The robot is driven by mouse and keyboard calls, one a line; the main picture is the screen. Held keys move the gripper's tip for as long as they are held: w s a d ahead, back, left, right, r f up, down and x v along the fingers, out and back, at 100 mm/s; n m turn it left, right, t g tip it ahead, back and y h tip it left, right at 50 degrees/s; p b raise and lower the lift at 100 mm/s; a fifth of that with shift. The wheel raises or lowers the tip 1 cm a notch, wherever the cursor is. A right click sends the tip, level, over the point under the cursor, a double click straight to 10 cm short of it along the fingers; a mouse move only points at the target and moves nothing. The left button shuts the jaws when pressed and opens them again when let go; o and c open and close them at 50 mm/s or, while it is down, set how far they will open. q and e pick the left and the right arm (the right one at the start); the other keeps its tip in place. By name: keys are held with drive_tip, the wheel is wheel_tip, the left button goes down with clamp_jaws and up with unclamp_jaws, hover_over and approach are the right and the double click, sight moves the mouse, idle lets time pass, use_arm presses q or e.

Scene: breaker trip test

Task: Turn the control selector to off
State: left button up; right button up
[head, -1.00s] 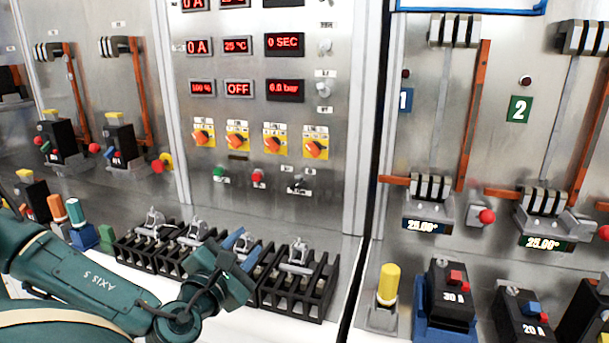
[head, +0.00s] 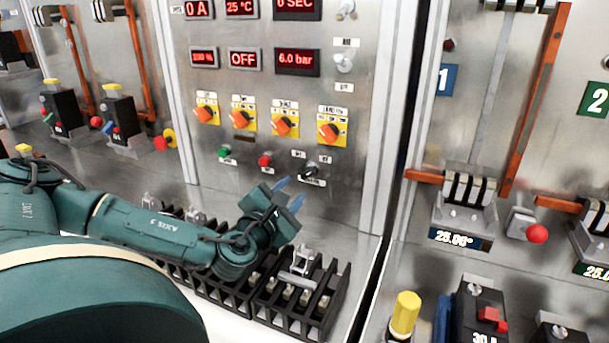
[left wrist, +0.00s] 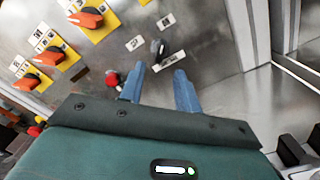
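A small black selector switch (head: 310,172) sits low on the grey control panel, to the right of a red button. It looks like the control selector, but its labels are too small to read. It also shows in the left wrist view (left wrist: 158,47), just beyond the gap between my fingertips. My left gripper (head: 288,193) is open and empty, its two blue fingers apart and pointing at the panel, below and left of the selector. The fingers also show in the left wrist view (left wrist: 159,71), not touching the selector. My right gripper is not in view.
A red button (head: 264,160) and a green button (head: 225,153) are left of the selector. Several orange rotary switches (head: 329,130) are above. Black fuse blocks (head: 300,295) stand below my left gripper. A pale vertical frame post (head: 382,130) is to the right.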

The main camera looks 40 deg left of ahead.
sight(307, 175)
use_arm(q)
drive_tip(key=x, duration=0.7)
drive_tip(key=shift+p, duration=0.4)
drive_tip(key=shift+c, duration=0.5)
clamp_jaws()
